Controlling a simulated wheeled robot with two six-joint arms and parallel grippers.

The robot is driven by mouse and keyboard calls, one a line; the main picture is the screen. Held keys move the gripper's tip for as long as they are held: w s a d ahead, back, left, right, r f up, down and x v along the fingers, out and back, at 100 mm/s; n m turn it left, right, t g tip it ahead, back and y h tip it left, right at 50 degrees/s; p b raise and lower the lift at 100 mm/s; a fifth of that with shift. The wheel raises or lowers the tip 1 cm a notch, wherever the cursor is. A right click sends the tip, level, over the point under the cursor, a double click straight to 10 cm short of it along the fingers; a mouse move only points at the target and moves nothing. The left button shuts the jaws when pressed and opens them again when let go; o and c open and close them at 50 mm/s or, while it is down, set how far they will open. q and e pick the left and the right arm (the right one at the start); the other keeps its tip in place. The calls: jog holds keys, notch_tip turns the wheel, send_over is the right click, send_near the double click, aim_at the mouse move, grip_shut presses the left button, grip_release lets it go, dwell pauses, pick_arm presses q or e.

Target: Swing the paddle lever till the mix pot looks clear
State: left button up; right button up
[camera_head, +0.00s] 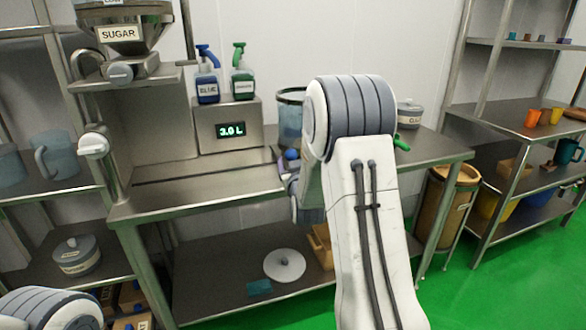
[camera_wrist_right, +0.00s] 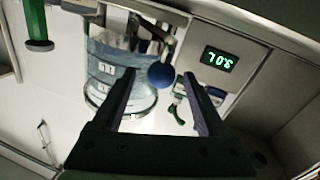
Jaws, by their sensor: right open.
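The mix pot (camera_head: 290,118) is a see-through vessel with a dark rim on the steel counter, partly hidden behind my right arm. In the right wrist view the pot (camera_wrist_right: 108,72) appears tilted, with pale bluish clear walls and white marks. The paddle lever shows as a blue ball knob (camera_wrist_right: 161,75) on a metal rod in front of the pot. The knob (camera_head: 291,154) also shows in the head view. My right gripper (camera_wrist_right: 159,84) is open, with one finger on each side of the knob in that view; I cannot tell whether they touch it. My left gripper is out of view.
A display box (camera_head: 229,126) reads 3.0 L, with a blue bottle (camera_head: 207,90) and a green bottle (camera_head: 243,84) on top. A sugar hopper (camera_head: 122,30) is at upper left. A green handle (camera_head: 401,143) is right of my arm. The counter's front left (camera_head: 190,185) is clear.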

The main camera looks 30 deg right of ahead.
jog(key=v, duration=0.7)
jog(key=shift+s, duration=0.2)
